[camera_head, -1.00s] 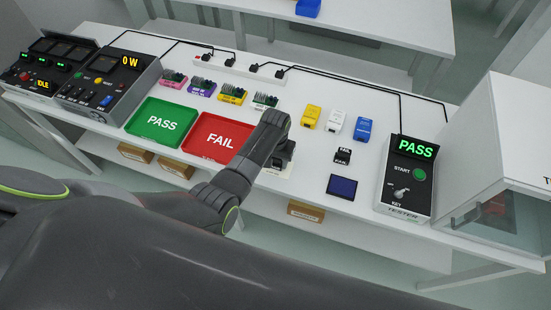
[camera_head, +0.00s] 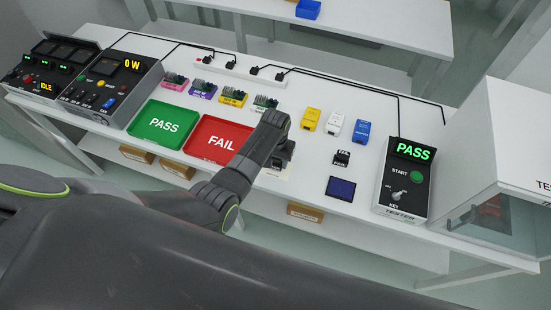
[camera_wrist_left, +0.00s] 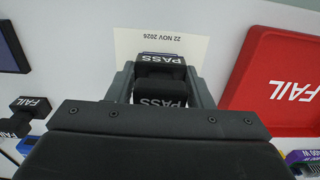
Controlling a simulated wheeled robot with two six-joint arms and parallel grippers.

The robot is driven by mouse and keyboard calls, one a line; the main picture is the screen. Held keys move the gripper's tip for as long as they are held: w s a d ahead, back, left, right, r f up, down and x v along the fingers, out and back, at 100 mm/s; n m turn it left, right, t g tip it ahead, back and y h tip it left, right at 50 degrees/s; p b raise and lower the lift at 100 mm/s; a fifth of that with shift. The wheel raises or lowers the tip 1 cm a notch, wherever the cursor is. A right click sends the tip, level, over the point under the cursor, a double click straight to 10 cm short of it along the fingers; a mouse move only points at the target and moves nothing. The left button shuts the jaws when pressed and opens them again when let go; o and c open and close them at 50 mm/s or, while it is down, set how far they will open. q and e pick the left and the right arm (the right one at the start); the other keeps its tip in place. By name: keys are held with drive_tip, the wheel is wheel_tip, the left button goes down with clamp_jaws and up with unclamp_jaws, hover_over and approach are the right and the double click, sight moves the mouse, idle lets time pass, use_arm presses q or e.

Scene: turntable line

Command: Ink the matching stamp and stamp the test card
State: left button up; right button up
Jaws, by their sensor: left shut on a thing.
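My left gripper (camera_head: 281,157) is shut on the black PASS stamp (camera_wrist_left: 161,68), over the white test card (camera_head: 277,173). In the left wrist view the card (camera_wrist_left: 188,45) shows the print "22 NOV 2026", and the stamp covers part of it. I cannot tell whether the stamp touches the card, and its underside is hidden. The black FAIL stamp (camera_head: 341,158) stands to the right, just behind the dark blue ink pad (camera_head: 341,188). The tester (camera_head: 405,185) display reads PASS. My right gripper is not in view.
The green PASS tray (camera_head: 184,138) and red FAIL tray (camera_head: 193,143) lie left of the gripper. Behind are several boards (camera_head: 266,103) and the yellow (camera_head: 310,120), white (camera_head: 333,124) and blue (camera_head: 361,132) blocks. A white box (camera_head: 505,145) stands at the right.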

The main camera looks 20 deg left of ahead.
use_arm(q)
drive_tip(key=shift+r+p, duration=1.35)
drive_tip(key=shift+r, duration=1.3)
